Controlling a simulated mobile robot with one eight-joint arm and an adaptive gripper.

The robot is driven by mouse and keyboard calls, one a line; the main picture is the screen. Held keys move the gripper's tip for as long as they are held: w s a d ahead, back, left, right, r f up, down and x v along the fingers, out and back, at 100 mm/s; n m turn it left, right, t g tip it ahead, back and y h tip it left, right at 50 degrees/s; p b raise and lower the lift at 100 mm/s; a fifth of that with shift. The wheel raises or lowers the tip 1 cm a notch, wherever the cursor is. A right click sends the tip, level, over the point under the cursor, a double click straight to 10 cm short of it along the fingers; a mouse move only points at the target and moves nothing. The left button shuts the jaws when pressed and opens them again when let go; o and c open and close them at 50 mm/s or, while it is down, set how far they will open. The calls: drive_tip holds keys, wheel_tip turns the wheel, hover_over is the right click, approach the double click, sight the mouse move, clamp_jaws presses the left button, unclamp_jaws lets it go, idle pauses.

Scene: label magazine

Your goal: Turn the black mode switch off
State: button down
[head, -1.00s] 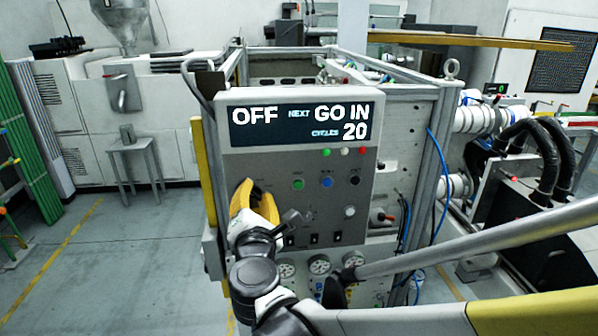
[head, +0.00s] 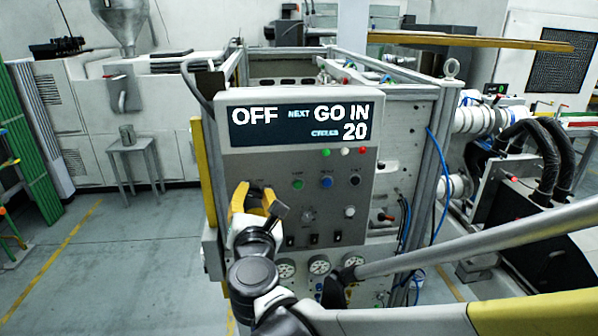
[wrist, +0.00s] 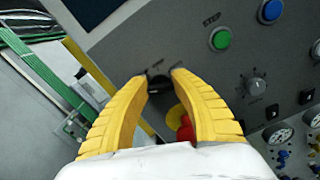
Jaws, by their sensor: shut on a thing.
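The black mode switch (wrist: 157,84) shows in the wrist view as a dark knob on the grey control panel (wrist: 130,45), between the two yellow fingertips. My gripper (wrist: 159,75) is closed around it, one finger on either side. In the head view my gripper (head: 256,197) is at the left part of the panel (head: 335,190), and the switch is hidden there by the fingers. The exact angle of the switch is hard to tell. The display (head: 300,124) above reads OFF, NEXT GO IN, and a cycle count of 20.
In the wrist view a red button on a yellow base (wrist: 178,114) sits just below the switch, partly behind a finger. A green button (wrist: 220,39), a blue button (wrist: 270,11) and another knob (wrist: 257,86) are to the right. Gauges (head: 319,265) line the lower panel.

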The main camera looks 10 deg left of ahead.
drive_tip(key=c, duration=1)
unclamp_jaws()
drive_tip(key=shift+c, duration=0.2)
drive_tip(key=v, duration=1.2)
